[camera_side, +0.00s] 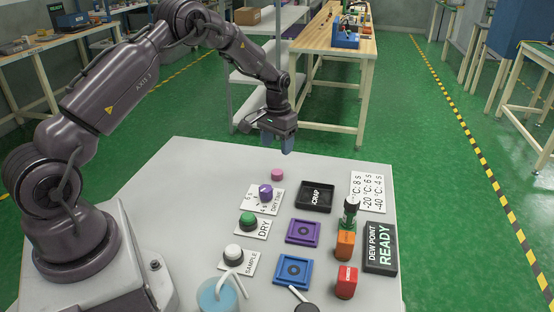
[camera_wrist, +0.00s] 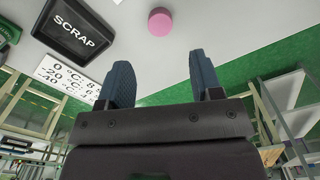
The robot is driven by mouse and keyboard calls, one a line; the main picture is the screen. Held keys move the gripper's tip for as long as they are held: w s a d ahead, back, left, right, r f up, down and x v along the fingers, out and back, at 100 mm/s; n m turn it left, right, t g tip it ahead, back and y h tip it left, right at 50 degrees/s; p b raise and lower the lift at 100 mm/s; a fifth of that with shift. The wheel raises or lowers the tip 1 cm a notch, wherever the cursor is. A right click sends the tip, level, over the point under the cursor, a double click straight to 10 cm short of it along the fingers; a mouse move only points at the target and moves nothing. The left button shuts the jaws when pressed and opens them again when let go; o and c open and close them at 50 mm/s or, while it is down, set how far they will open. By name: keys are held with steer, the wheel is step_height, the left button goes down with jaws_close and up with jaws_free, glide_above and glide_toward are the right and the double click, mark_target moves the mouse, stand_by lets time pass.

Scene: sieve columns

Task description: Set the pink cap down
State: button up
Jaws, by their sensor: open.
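The pink cap (camera_side: 277,175) lies on the white table near its far edge, just left of the black SCRAP tray. It also shows in the wrist view (camera_wrist: 160,22), beyond the fingertips and apart from them. My gripper (camera_side: 277,144) is above the table's far edge, up and away from the cap. In the wrist view its two blue fingers (camera_wrist: 164,75) stand wide apart with nothing between them.
The SCRAP tray (camera_side: 316,196) is right of the cap. A purple-topped knob (camera_side: 265,193), green knob (camera_side: 247,219) and white knob (camera_side: 233,252) stand in front. Purple (camera_side: 290,239) and blue (camera_side: 280,281) square fixtures sit nearer. The table's left part is clear.

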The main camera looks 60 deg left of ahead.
steer(key=s+d+r+m+t, duration=0.1)
steer(key=s+d+r, duration=0.25)
steer(key=r, duration=0.45)
steer(key=s+d+r+t, duration=0.1)
steer(key=s+d+r, duration=0.2)
steer(key=d+r, duration=0.35)
steer(key=s+d+r+m+t, duration=0.15)
steer(key=s+r, duration=0.25)
steer(key=r, duration=0.5)
steer(key=s+d+r+t, duration=0.1)
steer(key=s+d, duration=0.2)
steer(key=s, duration=0.5)
steer(key=s+d+r+m+t, duration=0.1)
steer(key=s+d, duration=0.3)
steer(key=s, duration=0.5)
steer(key=shift+s+d, duration=0.15)
steer(key=shift+d, duration=0.15)
